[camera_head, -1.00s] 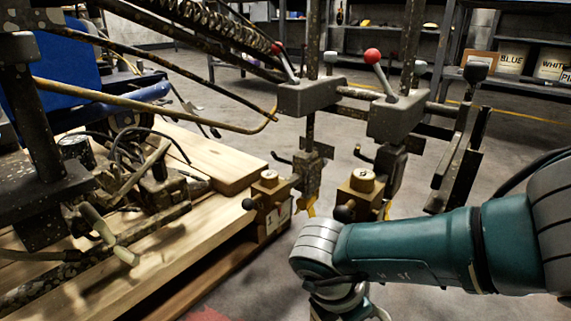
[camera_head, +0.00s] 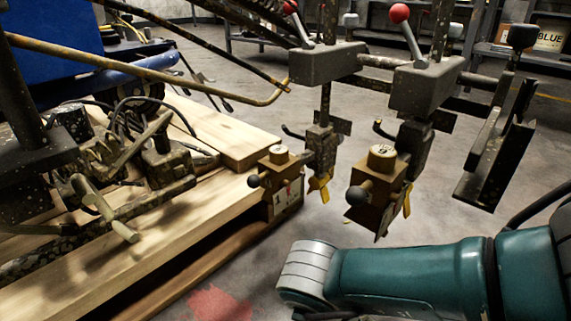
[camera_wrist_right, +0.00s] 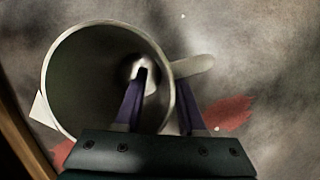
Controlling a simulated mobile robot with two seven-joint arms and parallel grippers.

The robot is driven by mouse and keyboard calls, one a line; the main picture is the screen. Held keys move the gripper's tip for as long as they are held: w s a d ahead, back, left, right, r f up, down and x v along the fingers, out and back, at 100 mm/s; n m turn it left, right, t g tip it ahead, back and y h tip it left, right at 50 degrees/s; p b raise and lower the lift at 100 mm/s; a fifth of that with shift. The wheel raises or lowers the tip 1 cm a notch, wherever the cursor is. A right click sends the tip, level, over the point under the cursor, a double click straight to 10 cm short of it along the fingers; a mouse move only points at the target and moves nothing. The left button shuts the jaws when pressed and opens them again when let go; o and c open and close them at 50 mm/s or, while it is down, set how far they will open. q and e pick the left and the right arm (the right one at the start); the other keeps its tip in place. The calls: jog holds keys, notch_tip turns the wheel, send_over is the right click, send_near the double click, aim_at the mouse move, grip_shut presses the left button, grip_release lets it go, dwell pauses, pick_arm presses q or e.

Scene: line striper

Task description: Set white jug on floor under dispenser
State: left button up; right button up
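The white jug (camera_wrist_right: 58,118) shows from above in the right wrist view, with its open mouth facing the camera and its handle (camera_wrist_right: 197,66) at the right. My right gripper (camera_wrist_right: 163,78) straddles the jug's wall near the handle, one finger inside the mouth and one outside. A gap shows between the fingers, wider than the thin rim. The jug is out of the head view. Two brass-coloured valve blocks with round caps, likely the dispenser, hang on the machine: one at the left (camera_head: 279,172) and one at the right (camera_head: 377,178). My left gripper is not in view.
A wooden pallet (camera_head: 225,140) lies at the left, with its edge near the left valve block. A red paint patch (camera_head: 218,304) marks the floor at the bottom. Grey levers with red knobs (camera_head: 399,13) stand above the blocks. Open floor lies behind.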

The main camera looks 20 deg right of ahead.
jog(key=shift+o, duration=0.3)
jog(key=shift+w+d+r, duration=0.1)
jog(key=shift+w+d, duration=0.2)
jog(key=shift+d, duration=0.25)
jog(key=shift+s+a, duration=0.2)
jog(key=shift+a, duration=0.15)
pick_arm(q)
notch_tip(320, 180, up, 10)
jog(key=p, duration=1)
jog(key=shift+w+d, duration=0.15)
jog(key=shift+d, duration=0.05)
pick_arm(e)
jog(key=v, duration=1.2)
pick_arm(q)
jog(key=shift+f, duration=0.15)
pick_arm(e)
jog(key=shift+d, duration=0.1)
